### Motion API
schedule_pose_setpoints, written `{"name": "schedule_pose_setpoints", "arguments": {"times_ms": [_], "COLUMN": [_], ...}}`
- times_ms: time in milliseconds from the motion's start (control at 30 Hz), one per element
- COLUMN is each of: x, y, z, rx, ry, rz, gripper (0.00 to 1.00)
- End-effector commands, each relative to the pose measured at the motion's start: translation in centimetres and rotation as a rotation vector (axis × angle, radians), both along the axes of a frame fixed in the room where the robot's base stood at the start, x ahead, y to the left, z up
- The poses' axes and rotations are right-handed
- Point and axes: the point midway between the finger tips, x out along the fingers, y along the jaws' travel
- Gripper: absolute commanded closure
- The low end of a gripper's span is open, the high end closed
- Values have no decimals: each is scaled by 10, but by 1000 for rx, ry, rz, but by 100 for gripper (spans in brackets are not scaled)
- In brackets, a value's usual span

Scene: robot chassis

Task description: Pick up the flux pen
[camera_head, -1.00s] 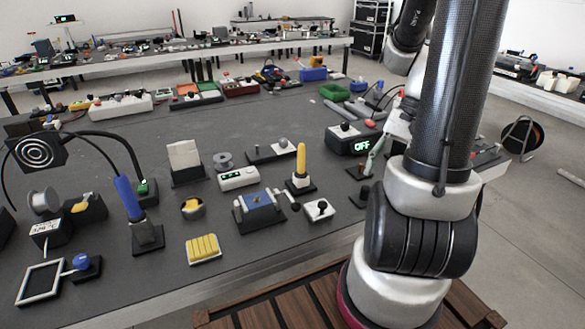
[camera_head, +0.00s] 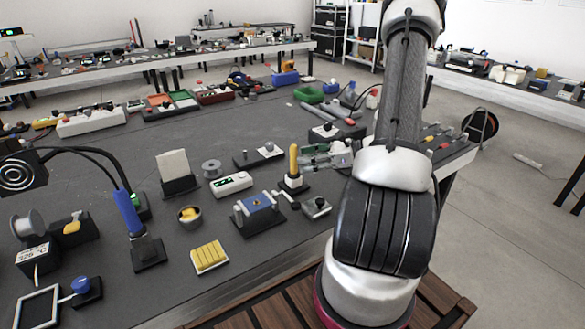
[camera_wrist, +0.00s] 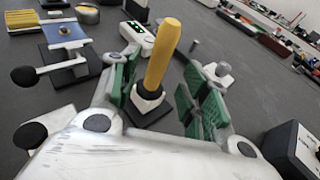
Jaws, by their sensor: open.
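The flux pen, a yellow upright stick (camera_head: 294,160), stands in a small white collar on a black base (camera_head: 291,183). In the wrist view the pen (camera_wrist: 161,55) rises between my gripper's two green-padded fingers (camera_wrist: 162,92), leaning a little right in the picture. My gripper (camera_head: 312,157) is open and comes from the right, its fingertips close beside the pen in the head view. I see no clear contact between finger and pen. The pen's lower end is hidden in its collar.
A blue vise-like fixture (camera_head: 256,204) and a small grey box with a black knob (camera_head: 316,207) stand close in front of the pen. A white device with a green display (camera_head: 231,184) is to its left. A dark box (camera_wrist: 297,146) lies right in the wrist view.

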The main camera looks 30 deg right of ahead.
Motion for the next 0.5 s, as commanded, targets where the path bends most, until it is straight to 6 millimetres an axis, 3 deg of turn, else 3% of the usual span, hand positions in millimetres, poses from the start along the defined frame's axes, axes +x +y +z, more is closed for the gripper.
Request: {"name": "schedule_pose_setpoints", "arguments": {"times_ms": [233, 500], "x": [23, 30], "y": [29, 36], "z": [-11, -14], "rx": [-1, -2], "ry": [0, 0], "rz": [5, 3], "gripper": [54, 54]}}
